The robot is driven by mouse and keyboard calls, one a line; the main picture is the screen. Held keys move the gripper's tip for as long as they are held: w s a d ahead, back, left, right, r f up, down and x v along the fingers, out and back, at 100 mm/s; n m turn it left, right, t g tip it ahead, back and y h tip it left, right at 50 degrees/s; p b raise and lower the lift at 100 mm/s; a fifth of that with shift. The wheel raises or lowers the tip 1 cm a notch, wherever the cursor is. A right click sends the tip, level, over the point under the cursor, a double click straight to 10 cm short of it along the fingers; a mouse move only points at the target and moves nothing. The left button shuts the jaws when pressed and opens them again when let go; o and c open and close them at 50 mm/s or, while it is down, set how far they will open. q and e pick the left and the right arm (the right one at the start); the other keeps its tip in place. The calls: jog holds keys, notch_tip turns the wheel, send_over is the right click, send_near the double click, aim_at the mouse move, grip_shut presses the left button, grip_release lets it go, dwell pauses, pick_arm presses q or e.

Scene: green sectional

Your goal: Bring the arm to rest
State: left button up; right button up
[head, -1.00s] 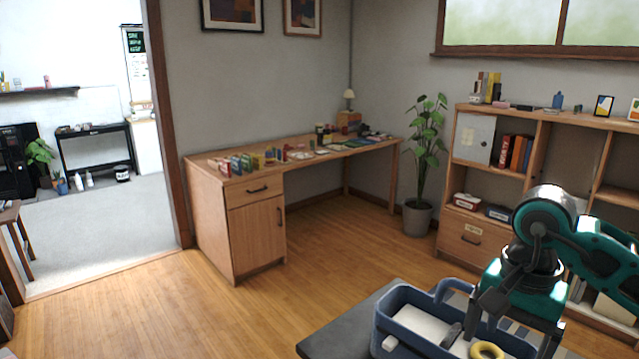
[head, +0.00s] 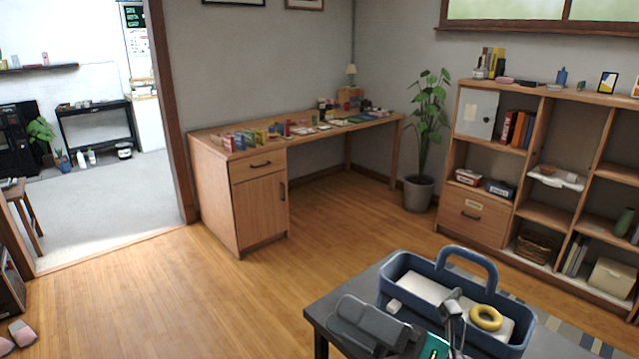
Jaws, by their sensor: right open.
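My right gripper (head: 452,318) is low at the bottom of the head view, in front of the blue caddy. Its grey fingers overlap the caddy's near side in the picture; I cannot tell whether they touch it. The gripper is open, with nothing seen held in it. Part of my right arm, grey and teal, shows beside it, cut off by the bottom edge. My left gripper is not in view.
The blue caddy (head: 391,274) with a raised handle stands on a dark grey table (head: 331,306). A wooden desk (head: 262,210), plant (head: 424,140) and shelf unit (head: 477,205) stand beyond open floor.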

jog(key=w+d+f+m+t+h, duration=0.2)
jog(key=d+f+m+t+h, duration=0.55)
jog(key=m, duration=0.95)
jog(key=s+d+f+m+g+h, duration=0.2)
jog(key=s+f+m+h, duration=0.3)
jog(key=f+m, duration=0.3)
jog(key=s+d+f+m+g+h, duration=0.3)
jog(key=f+m, duration=0.6)
jog(key=f, duration=0.3)
jog(key=s+d+h, duration=0.1)
jog(key=s+h, duration=0.1)
jog(key=s, duration=0.1)
jog(key=shift+s+f+g, duration=0.25)
jog(key=shift+f+g, duration=0.1)
